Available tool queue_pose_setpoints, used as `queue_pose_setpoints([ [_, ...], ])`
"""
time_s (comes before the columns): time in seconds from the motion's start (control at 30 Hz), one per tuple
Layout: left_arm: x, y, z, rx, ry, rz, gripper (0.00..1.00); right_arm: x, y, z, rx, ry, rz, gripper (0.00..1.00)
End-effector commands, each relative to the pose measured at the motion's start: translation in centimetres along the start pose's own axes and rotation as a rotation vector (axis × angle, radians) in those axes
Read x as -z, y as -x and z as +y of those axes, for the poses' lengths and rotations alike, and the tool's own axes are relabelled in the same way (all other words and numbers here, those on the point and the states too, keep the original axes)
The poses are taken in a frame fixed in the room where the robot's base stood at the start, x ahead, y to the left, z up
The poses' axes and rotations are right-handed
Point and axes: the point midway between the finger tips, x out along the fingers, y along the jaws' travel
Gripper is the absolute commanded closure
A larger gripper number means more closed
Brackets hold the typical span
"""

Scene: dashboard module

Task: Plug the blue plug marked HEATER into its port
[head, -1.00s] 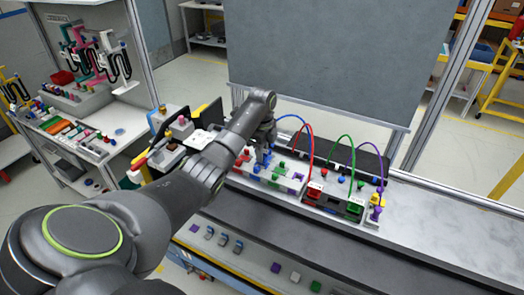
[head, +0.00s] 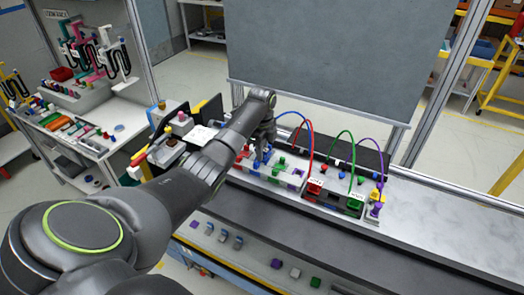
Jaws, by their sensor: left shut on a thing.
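My left gripper (head: 263,148) points down over the far left part of the light-coloured dashboard module (head: 266,178). It is shut on the blue plug (head: 260,157), which is small and largely hidden by the fingers and wrist. A blue cable (head: 298,117) arcs from behind the gripper to the right and down behind the module. Whether the plug sits in a port or just above it cannot be told. The HEATER marking cannot be read. My right gripper is not in view.
Right of the gripper, a red plug (head: 314,187), a green plug (head: 355,203) and a purple plug (head: 376,210) stand with arched cables. Small green and purple parts sit on the module. The bench's right end (head: 440,225) is clear. A side table (head: 75,135) stands left.

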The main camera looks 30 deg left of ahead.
Motion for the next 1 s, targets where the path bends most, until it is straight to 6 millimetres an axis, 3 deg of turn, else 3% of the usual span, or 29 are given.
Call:
queue_pose_setpoints([
  [0.33,0.0,1.4,0.0,0.0,0.001,-0.001,1.0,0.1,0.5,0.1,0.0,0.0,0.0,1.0],
  [1.0,0.0,1.5,0.0,0.0,0.0,0.0,1.0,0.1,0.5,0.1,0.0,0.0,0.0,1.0],
])
